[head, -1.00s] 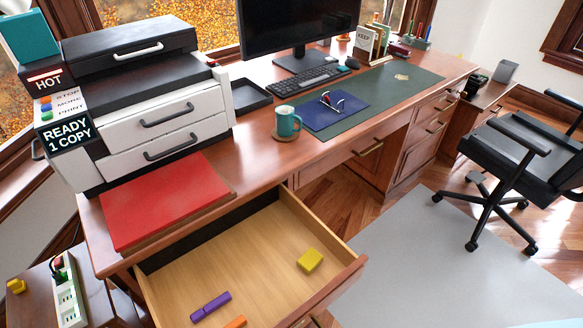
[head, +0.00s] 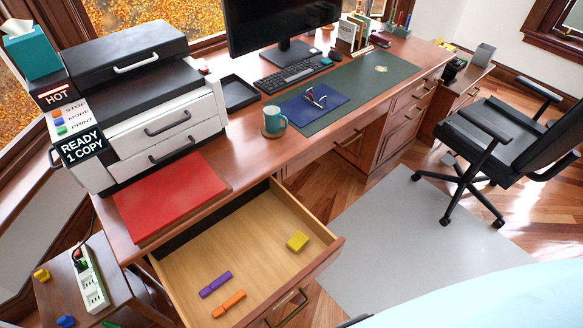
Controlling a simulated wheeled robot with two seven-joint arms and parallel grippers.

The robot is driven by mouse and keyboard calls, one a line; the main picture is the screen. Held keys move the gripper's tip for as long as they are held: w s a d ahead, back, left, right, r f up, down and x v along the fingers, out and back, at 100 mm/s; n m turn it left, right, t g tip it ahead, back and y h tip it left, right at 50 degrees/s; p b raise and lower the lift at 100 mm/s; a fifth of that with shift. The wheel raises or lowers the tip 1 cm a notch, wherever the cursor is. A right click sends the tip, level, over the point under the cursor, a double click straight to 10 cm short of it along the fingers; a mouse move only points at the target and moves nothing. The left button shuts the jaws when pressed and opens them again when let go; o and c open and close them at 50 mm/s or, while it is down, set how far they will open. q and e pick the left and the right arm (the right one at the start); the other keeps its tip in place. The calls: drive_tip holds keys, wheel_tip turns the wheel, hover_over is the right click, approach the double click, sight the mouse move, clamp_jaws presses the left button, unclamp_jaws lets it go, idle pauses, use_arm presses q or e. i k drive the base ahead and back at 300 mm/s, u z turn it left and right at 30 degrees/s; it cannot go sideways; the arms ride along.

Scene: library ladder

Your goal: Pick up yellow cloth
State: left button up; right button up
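No yellow thing in view is clearly a cloth. A small yellow block-like item (head: 297,241) lies in the open desk drawer (head: 215,255), towards its right front corner. Another small yellow item (head: 41,275) lies on the low side table at the left; it looks crumpled, but it is too small to tell what it is. Neither of my grippers shows in the head view.
Purple (head: 215,284) and orange (head: 229,303) sticks lie in the drawer, which juts out from the desk. A white power strip (head: 90,280) and a blue item (head: 65,321) are on the side table. A black office chair (head: 510,145) stands right of the grey floor mat (head: 400,240).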

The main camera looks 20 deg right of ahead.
sight(298, 242)
drive_tip(key=k, duration=0.9)
